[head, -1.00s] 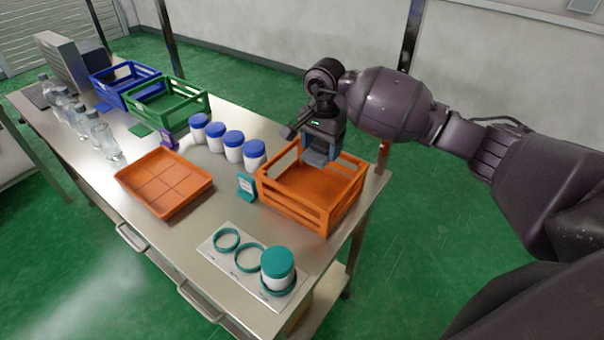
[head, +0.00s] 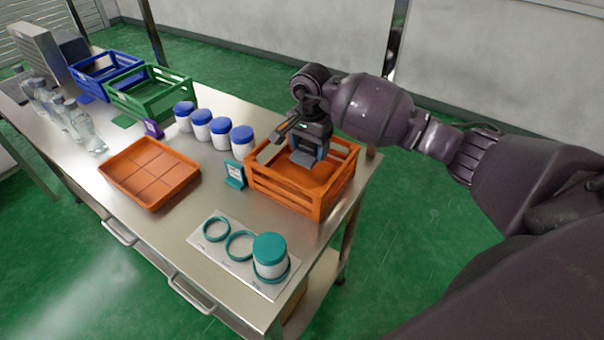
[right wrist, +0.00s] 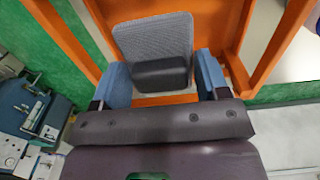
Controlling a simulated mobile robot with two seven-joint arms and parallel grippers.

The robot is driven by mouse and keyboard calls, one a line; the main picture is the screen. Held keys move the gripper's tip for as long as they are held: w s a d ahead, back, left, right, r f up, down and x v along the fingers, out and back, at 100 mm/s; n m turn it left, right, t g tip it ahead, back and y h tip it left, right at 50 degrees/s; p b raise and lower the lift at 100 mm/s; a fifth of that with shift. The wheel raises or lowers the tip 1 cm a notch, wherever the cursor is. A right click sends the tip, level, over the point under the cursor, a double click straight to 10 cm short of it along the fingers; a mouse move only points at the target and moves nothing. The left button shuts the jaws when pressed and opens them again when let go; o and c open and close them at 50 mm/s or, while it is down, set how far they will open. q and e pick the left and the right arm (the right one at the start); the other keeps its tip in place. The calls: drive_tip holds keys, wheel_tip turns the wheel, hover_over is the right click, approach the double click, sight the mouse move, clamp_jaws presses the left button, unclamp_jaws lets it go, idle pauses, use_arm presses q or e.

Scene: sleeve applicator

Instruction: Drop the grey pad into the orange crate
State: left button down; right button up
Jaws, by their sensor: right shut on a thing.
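The orange crate (head: 290,197) stands at the right end of the steel table, with slatted sides. My right gripper (head: 307,160) points down into its open top, near the back side. In the right wrist view, the grey pad (right wrist: 152,36), a textured light-grey sheet with a dark block (right wrist: 160,72) at its near edge, sits between my two blue fingers (right wrist: 161,80). The right gripper is shut on it. Orange crate slats (right wrist: 240,45) surround the pad there. In the head view the pad is mostly hidden by the gripper. My left gripper is not in view.
Several blue-lidded jars (head: 201,125) and a teal sign (head: 235,174) stand left of the crate. An orange tray (head: 150,172), green crate (head: 150,93), blue crate (head: 104,73) and clear bottles (head: 80,128) are farther left. A teal-lidded jar (head: 270,255) stands in front.

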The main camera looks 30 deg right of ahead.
drive_tip(key=o, duration=0.9)
drive_tip(key=shift+r, duration=0.25)
wheel_tip(320, 180, up, 9)
drive_tip(key=shift+b, duration=0.3)
drive_tip(key=shift+r, duration=0.7)
